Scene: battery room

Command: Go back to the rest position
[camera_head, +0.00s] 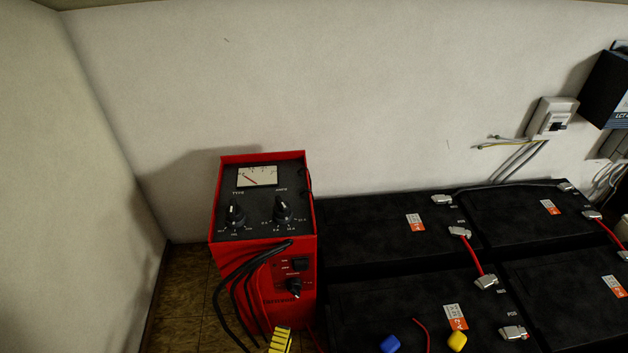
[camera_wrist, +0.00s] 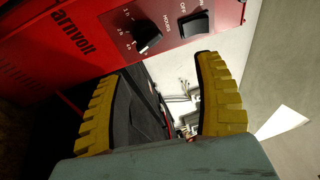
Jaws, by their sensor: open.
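My gripper (camera_wrist: 158,72) is open in the wrist view. Its two yellow ribbed fingers stand apart, with nothing held between them. The front of the red charger (camera_wrist: 60,42) lies just beyond the fingertips, with a black knob (camera_wrist: 146,37) and a switch (camera_wrist: 193,22); I cannot tell whether the fingers touch it. In the head view, a yellow ribbed finger of my gripper (camera_head: 280,340) shows at the bottom edge, in front of the lower part of the red charger (camera_head: 306,240). The rest of the gripper is out of that view.
Black cables (camera_head: 240,285) hang down the charger's front. Several black batteries (camera_head: 375,235) with metal clamps and red cables fill the right. A blue piece (camera_head: 390,344) and a yellow piece (camera_head: 458,341) show at the bottom. A switch box (camera_head: 553,118) is on the wall. Floor (camera_head: 185,290) shows left of the charger.

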